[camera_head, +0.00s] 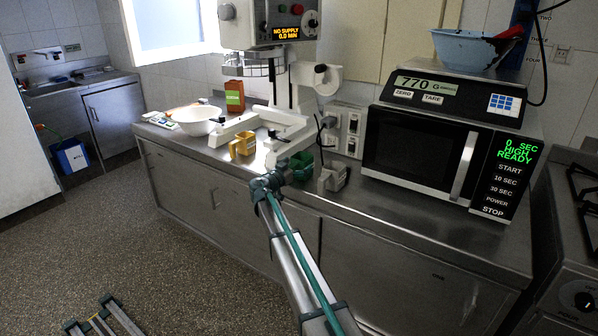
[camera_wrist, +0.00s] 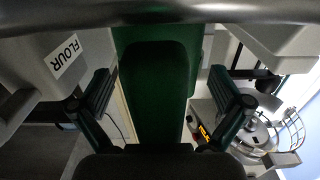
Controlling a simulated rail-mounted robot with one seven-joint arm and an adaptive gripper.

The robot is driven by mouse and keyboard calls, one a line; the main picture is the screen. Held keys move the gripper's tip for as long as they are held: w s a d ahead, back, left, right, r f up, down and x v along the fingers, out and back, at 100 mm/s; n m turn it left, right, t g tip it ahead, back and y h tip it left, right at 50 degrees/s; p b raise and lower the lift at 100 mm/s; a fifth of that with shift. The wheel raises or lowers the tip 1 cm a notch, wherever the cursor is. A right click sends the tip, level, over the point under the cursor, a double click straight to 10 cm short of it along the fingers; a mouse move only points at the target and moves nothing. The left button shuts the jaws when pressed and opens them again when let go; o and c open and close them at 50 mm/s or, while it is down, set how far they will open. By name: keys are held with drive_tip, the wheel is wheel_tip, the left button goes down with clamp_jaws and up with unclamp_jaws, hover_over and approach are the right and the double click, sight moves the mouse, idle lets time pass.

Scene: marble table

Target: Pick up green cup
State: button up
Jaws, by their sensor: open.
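The green cup (camera_head: 301,166) is on the steel counter, left of the grey container and partly hidden behind my wrist in the head view. In the wrist view a dark green surface, which looks like the cup up close (camera_wrist: 155,60), fills the middle between my fingers. My gripper (camera_head: 276,176) is at the counter's front edge, right by the cup. Its two fingers stand wide apart on either side of the green surface in the wrist view (camera_wrist: 163,100). Contact cannot be seen.
A yellow cup (camera_head: 243,144) stands left of my gripper. A grey container (camera_head: 334,177) is close on the right; a FLOUR label (camera_wrist: 63,56) shows in the wrist view. A white mixer stand (camera_head: 290,125) rises behind. A microwave (camera_head: 440,150) is further right.

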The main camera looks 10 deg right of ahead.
drive_tip(key=shift+w+d, duration=0.1)
drive_tip(key=shift+c, duration=0.2)
drive_tip(key=c, duration=1.3)
drive_tip(key=shift+o, duration=0.2)
drive_tip(key=shift+r, duration=0.15)
drive_tip(key=shift+r, duration=0.5)
drive_tip(key=s+d+r+b, duration=0.2)
drive_tip(key=s+r, duration=0.9)
drive_tip(key=s, duration=0.2)
drive_tip(key=shift+s+d+r, duration=0.15)
drive_tip(key=shift+s+r, duration=0.2)
drive_tip(key=shift+s, duration=0.05)
